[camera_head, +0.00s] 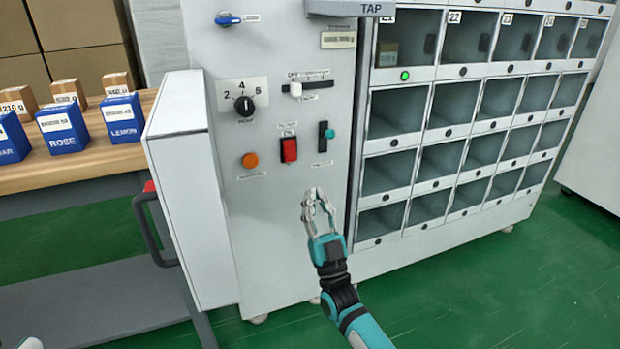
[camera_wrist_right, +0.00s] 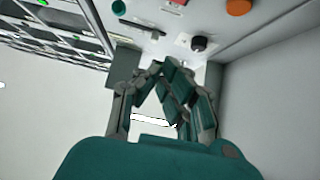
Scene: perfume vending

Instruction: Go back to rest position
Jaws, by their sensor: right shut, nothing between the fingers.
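My right gripper (camera_head: 317,200) is shut and empty. In the head view it is in front of the lower part of the vending machine's control panel (camera_head: 265,205), below the red switch (camera_head: 289,149) and right of the orange button (camera_head: 250,160). The right wrist view shows its fingers (camera_wrist_right: 160,72) closed together, with the black knob (camera_wrist_right: 198,43) and the orange button (camera_wrist_right: 239,7) beyond them. I cannot tell from the views how far the fingertips are from the panel. A small pale piece at the lower left edge of the head view may be part of my left arm; the left gripper does not show.
The machine's grid of compartments (camera_head: 435,120) fills the right side, with a green light lit at the upper left one. A wooden shelf (camera_head: 70,165) with blue boxes (camera_head: 62,127) and brown boxes stands at left. Green floor is clear at right.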

